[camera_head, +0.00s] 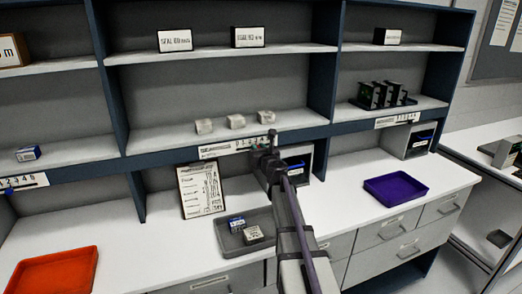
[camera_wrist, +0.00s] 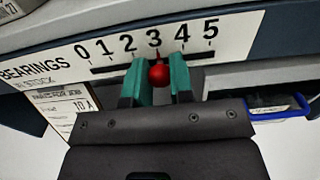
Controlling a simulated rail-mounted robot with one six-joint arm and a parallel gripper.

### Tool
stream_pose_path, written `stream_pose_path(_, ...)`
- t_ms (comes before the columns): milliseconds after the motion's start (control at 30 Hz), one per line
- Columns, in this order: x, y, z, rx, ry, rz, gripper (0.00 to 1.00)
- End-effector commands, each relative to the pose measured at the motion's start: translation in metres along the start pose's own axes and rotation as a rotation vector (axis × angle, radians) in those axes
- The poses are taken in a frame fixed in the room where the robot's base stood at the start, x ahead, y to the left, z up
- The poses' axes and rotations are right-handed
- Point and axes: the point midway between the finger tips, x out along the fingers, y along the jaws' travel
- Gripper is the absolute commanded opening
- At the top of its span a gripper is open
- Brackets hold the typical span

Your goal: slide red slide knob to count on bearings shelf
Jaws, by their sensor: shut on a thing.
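The red slide knob (camera_wrist: 159,75) is a small round ball on the slot under the number scale (camera_wrist: 200,35). The scale reads BEARINGS IN STOCK and runs 0 to 5. The knob's thin red pointer stands just under the 3. My gripper (camera_wrist: 160,82) has its teal fingers on both sides of the knob and is shut on it. In the head view my gripper (camera_head: 271,146) is at the right part of the bearings scale strip (camera_head: 222,149) and hides the knob.
Below are a job sheet (camera_head: 201,190), a grey tray (camera_head: 233,243) with two small boxes, and a blue-fronted bin (camera_head: 298,165) just right of my gripper. An orange-red tray (camera_head: 57,272) and a purple tray (camera_head: 396,189) lie on the counter. Similar scales mark the neighbouring shelves.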

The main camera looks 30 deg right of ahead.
Motion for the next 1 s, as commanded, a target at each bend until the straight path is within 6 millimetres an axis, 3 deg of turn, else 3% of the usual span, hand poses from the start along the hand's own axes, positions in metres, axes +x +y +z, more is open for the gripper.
stream_pose_path(33, 0.000, 0.000, 0.000, 0.000, 0.000, 0.000, 0.00)
stream_pose_path(67, 0.000, 0.000, 0.000, 0.000, 0.000, 0.000, 0.23)
stream_pose_path(300, 0.000, 0.000, 0.000, 0.000, 0.000, 0.000, 0.46)
stream_pose_path(667, -0.010, 0.000, 0.000, 0.000, 0.000, 0.000, 0.47)
stream_pose_path(1000, -0.089, 0.001, 0.000, 0.000, 0.000, 0.000, 0.47)
